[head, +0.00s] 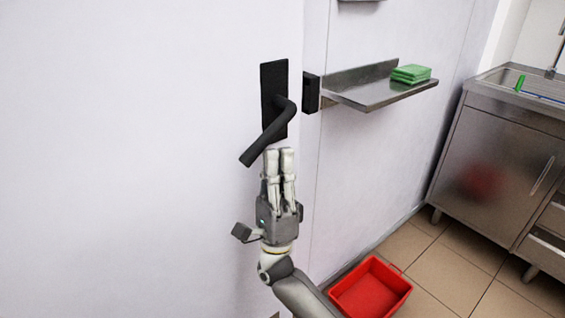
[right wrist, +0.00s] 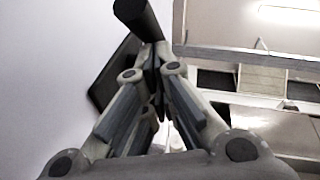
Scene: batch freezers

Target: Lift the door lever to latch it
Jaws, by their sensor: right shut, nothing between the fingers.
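The black door lever (head: 268,134) sits on a tall black plate (head: 273,80) on the white door (head: 150,150). The lever slopes down to the left from its pivot. My right gripper (head: 279,152) is shut and empty, pointing up just below the lever. In the right wrist view the fingertips (right wrist: 155,50) meet close under the lever's dark round end (right wrist: 136,14). I cannot tell whether they touch it. The black plate (right wrist: 118,78) shows partly behind the fingers there. My left gripper is not in view.
A black catch (head: 311,93) is on the wall right of the door edge. A steel shelf (head: 370,92) with green cloths (head: 411,73) juts out beyond it. A red bin (head: 371,290) stands on the tiled floor, and a steel sink cabinet (head: 495,155) is at the right.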

